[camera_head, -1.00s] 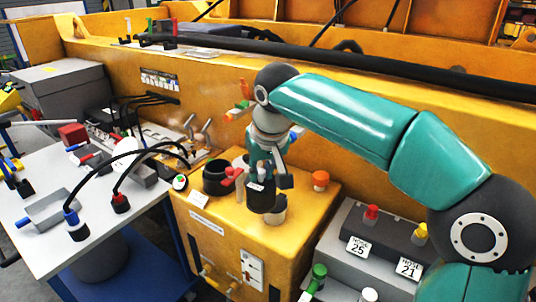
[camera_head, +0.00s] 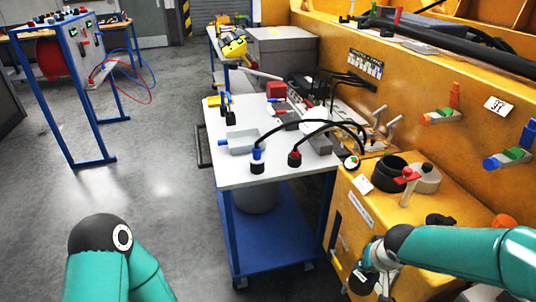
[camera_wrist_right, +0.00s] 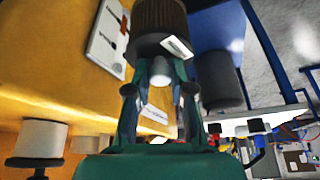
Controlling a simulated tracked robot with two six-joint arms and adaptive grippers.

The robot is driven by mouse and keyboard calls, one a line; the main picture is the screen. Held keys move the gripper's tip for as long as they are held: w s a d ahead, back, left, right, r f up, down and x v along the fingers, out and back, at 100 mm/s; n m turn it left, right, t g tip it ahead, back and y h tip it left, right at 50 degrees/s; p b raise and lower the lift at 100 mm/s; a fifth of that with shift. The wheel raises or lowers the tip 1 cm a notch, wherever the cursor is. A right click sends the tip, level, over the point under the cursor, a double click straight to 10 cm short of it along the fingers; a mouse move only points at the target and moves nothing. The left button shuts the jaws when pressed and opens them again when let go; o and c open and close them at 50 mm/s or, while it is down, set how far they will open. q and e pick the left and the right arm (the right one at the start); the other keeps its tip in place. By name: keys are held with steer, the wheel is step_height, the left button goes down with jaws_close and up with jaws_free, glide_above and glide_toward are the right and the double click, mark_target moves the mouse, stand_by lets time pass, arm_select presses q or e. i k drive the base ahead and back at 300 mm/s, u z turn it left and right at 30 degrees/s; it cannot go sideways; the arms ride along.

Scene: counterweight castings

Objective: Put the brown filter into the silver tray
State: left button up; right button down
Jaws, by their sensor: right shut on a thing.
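The brown filter (camera_wrist_right: 160,22), a ribbed cylinder with a white label, is in the jaws of my right gripper (camera_wrist_right: 160,80). The gripper is shut on its pale end, and the filter's far end is cut off by the wrist picture's top edge. In the head view the filter (camera_head: 361,281) hangs under the right gripper (camera_head: 374,262), at the front side of the yellow housing. The silver tray (camera_head: 238,149) lies on the white cart top, left of and beyond the filter. My left arm shows at lower left, its gripper outside the picture.
Two black hoses with a blue end (camera_head: 257,160) and a red end (camera_head: 294,158) arch over the cart (camera_head: 270,178), beside the tray. A black ring (camera_head: 388,173) and a red-handled part (camera_head: 407,176) stand on the yellow housing (camera_head: 440,205). Open floor lies left of the cart.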

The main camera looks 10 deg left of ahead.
mark_target(246, 143)
steer(key=u, duration=0.15)
steer(key=k, duration=0.85)
steer(key=u, duration=1.5)
steer(key=i, duration=2.8)
steer(key=u, duration=1.25)
steer(key=i, duration=0.2)
steer(key=z, duration=3.3)
